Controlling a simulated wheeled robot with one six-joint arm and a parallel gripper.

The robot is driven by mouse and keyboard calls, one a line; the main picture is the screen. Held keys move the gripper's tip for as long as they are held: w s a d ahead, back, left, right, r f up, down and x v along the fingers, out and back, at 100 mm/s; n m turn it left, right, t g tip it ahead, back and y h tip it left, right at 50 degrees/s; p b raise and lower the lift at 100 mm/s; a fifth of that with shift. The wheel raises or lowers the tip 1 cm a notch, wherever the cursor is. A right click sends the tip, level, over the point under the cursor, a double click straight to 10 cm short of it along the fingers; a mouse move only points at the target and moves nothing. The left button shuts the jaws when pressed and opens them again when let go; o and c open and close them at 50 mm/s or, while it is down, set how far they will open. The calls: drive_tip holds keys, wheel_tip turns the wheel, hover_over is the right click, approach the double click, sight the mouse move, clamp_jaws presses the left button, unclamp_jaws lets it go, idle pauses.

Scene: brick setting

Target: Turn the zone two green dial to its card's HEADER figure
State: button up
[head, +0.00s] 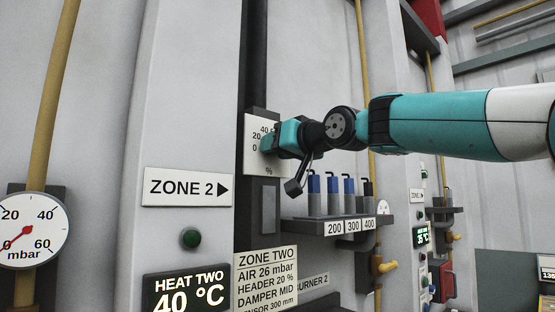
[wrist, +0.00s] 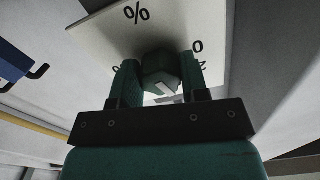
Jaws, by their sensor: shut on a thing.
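The zone two green dial (wrist: 158,68) sits on a white scale plate (wrist: 92,38) marked with a % sign. My gripper (wrist: 160,82) is shut on the dial, one finger on each side. A pale pointer mark shows on the dial's face, but the figure it points to is hidden by my fingers. In the head view my gripper (head: 270,142) covers most of the dial, and the plate (head: 256,165) shows 0, 20 and 40 at its left and top. The ZONE TWO card (head: 266,274) below reads HEADER 20 %.
A shelf (head: 310,229) with blue-topped sensors labelled 200, 300 and 400 is right below my gripper.

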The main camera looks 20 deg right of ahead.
drive_tip(key=n+b, duration=0.2)
drive_tip(key=n, duration=0.2)
drive_tip(key=shift+d+f+n+b, duration=0.1)
drive_tip(key=shift+f+n+b, duration=0.05)
drive_tip(key=shift+n+b, duration=0.2)
drive_tip(key=shift+w+r+n+b, duration=0.15)
drive_tip(key=shift+n+b, duration=0.7)
drive_tip(key=shift+n, duration=1.1)
drive_tip(key=o, duration=0.9)
drive_tip(key=shift+o, duration=0.2)
drive_tip(key=b+v, duration=0.4)
drive_tip(key=v, duration=1.3)
drive_tip(key=shift+s+b, duration=0.25)
drive_tip(key=shift+b, duration=0.15)
